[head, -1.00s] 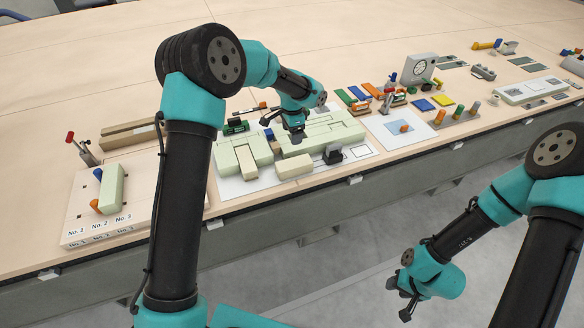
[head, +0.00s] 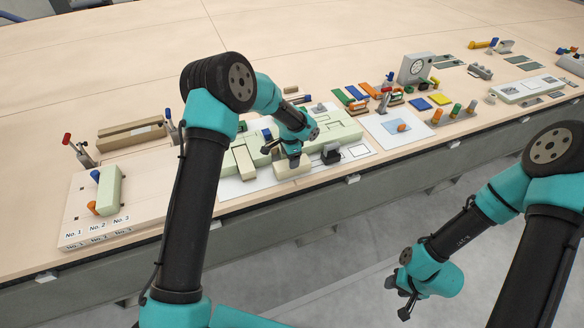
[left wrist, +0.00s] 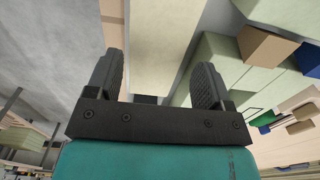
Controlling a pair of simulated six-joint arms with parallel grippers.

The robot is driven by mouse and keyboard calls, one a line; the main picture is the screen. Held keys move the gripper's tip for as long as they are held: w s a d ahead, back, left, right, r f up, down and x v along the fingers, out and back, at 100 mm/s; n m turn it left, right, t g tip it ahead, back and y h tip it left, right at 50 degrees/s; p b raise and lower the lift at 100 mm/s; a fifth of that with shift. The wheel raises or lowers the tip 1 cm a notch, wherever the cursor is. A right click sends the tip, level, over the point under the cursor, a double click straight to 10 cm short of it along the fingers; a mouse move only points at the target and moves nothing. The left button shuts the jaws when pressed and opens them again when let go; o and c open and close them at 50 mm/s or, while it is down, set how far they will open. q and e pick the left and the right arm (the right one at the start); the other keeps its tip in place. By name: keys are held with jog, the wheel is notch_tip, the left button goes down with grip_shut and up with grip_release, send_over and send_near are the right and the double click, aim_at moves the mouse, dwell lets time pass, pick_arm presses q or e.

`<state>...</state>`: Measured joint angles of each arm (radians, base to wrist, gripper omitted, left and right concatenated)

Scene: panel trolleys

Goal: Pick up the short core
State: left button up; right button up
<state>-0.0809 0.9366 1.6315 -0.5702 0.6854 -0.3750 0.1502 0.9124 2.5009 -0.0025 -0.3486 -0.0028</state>
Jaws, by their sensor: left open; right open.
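A short cream block (head: 290,168), which looks like the short core, lies at the front of the white sheet near the table edge. My left gripper (head: 293,160) is open right over it and hides part of its top. In the left wrist view a pale block (left wrist: 160,45) shows between the open fingers (left wrist: 158,85); I cannot tell whether they touch it. My right gripper (head: 403,297) is open and empty, off the table over the floor.
Light green blocks (head: 335,132) stand just behind, with a longer cream bar (head: 245,162) to the left. A small black block (head: 331,153) stands close to the right. A numbered board (head: 140,205) with a pale green handled piece (head: 108,188) lies at the left.

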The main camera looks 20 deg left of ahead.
pick_arm(q)
jog(key=shift+f, duration=0.15)
jog(key=shift+s+d+f, duration=0.1)
jog(key=shift+d+f, duration=0.05)
jog(key=shift+f, duration=2.4)
jog(key=c, duration=0.7)
jog(key=shift+o, duration=0.2)
